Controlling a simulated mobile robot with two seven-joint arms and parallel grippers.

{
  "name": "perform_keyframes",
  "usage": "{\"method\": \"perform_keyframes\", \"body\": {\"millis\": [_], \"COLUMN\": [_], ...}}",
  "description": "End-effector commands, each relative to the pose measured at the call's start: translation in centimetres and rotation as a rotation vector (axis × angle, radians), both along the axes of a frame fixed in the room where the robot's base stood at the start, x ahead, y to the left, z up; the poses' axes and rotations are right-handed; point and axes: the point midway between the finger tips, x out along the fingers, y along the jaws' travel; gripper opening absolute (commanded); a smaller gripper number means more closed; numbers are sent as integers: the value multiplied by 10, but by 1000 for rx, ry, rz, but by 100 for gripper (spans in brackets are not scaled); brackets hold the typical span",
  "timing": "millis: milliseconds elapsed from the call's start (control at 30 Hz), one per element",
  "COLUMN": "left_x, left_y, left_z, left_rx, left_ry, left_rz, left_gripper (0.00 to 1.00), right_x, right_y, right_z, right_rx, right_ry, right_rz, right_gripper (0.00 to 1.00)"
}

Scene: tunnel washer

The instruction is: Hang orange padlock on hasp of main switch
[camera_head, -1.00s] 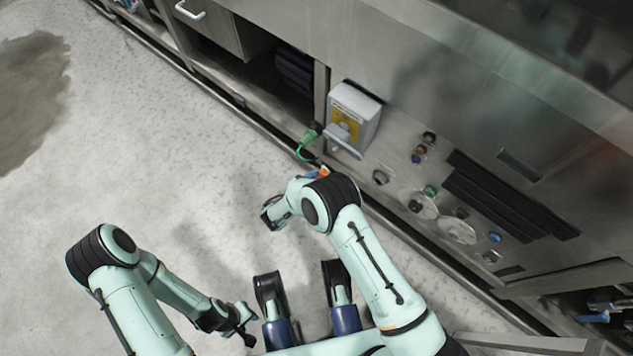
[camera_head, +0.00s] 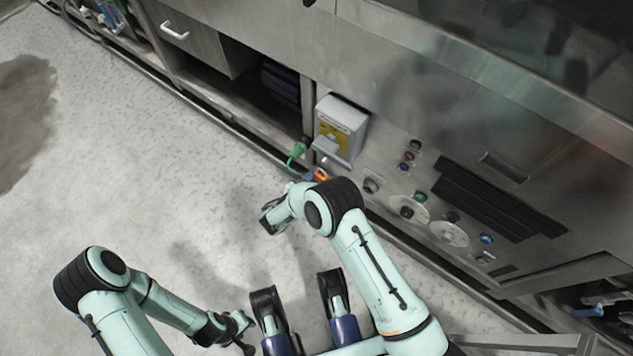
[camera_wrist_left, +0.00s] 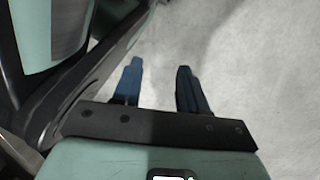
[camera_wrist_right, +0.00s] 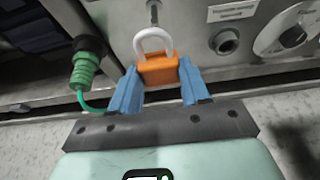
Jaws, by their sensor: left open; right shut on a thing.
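The main switch (camera_head: 341,128) is a grey box with a yellow plate on the front panel, in the head view. My right gripper (camera_wrist_right: 158,70) is shut on the body of the orange padlock (camera_wrist_right: 158,69), between its blue fingers. The padlock's white shackle points up, its loop just below a small metal pin (camera_wrist_right: 153,14) on the panel; I cannot tell whether they touch. In the head view the padlock (camera_head: 321,175) is a small orange patch just below the switch. The hasp is not clearly made out. My left gripper (camera_wrist_left: 161,82) is open and empty, over the floor, far from the panel.
A green connector with a cable (camera_wrist_right: 85,68) hangs close to the left of my right gripper. A round knob (camera_wrist_right: 225,41) and a dial (camera_wrist_right: 290,32) are on the panel to the right. An open shelf bay (camera_head: 262,85) lies left of the switch. The floor (camera_head: 130,170) is clear.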

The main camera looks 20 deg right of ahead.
Motion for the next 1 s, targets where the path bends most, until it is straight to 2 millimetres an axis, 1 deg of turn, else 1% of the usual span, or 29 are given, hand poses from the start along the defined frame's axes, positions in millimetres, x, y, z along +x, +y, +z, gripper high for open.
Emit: {"method": "perform_keyframes", "body": {"millis": [100,1000], "left_x": [7,50], "left_y": [-1,-7], "left_z": [5,36], "left_rx": [0,11], "left_ry": [-23,-169], "left_rz": [-3,-14], "left_gripper": [43,43], "right_x": [0,0], "right_y": [0,0], "right_z": [7,34], "right_rx": [0,0], "right_ry": [-1,-2], "right_rz": [0,-2], "right_gripper": [13,13]}}
